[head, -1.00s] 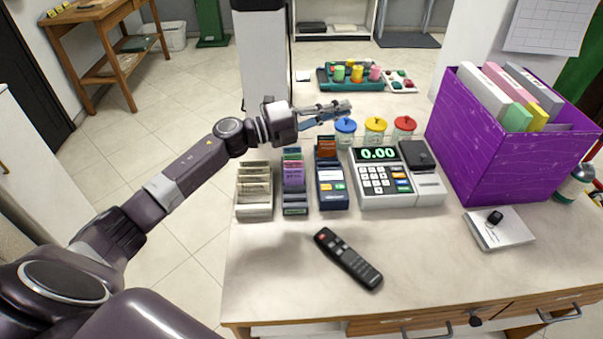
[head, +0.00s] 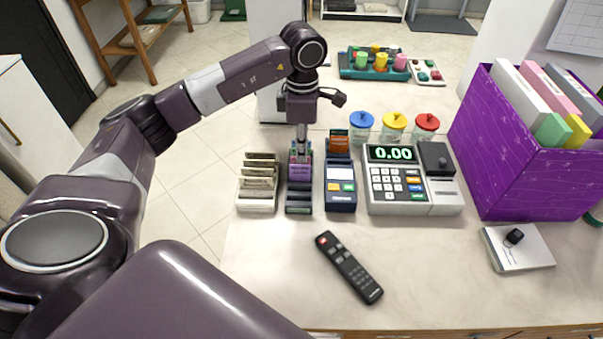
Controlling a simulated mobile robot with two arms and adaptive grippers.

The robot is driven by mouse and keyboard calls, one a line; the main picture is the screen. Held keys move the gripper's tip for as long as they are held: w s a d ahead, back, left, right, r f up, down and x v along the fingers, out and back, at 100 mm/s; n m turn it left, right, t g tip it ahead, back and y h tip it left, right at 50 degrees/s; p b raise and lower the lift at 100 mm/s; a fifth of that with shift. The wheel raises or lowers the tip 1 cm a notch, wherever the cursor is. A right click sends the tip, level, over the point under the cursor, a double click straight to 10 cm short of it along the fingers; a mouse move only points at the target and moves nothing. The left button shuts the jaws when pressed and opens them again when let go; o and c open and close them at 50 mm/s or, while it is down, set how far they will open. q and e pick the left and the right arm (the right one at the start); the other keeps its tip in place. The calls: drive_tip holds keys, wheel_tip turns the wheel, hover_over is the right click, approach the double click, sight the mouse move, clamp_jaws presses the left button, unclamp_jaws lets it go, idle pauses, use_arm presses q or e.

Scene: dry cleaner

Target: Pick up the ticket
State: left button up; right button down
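I cannot tell which ticket the task means. My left gripper (head: 302,154) points straight down at the back of the middle holder, its fingertips at or just above the purple tickets. The fingers are seen edge-on and partly merge with the tickets, so their opening and any contact are unclear. My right gripper is out of view.
A cash register (head: 397,184) stands right of the holders, with lidded jars (head: 393,127) behind it. A purple file box (head: 520,160) stands at right. A remote (head: 349,267) and a white notepad (head: 518,250) lie in front. The counter's front left is clear.

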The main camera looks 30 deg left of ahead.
sight(300, 166)
use_arm(q)
drive_tip(key=f, duration=0.2)
drive_tip(key=f+p, duration=0.1)
drive_tip(key=f, duration=0.2)
drive_tip(key=shift+s+a+f+p, duration=0.15)
drive_tip(key=shift+a+p, duration=0.05)
drive_tip(key=shift+p, duration=0.1)
drive_tip(key=shift+f, duration=0.3)
clamp_jaws()
drive_tip(key=shift+r, duration=0.1)
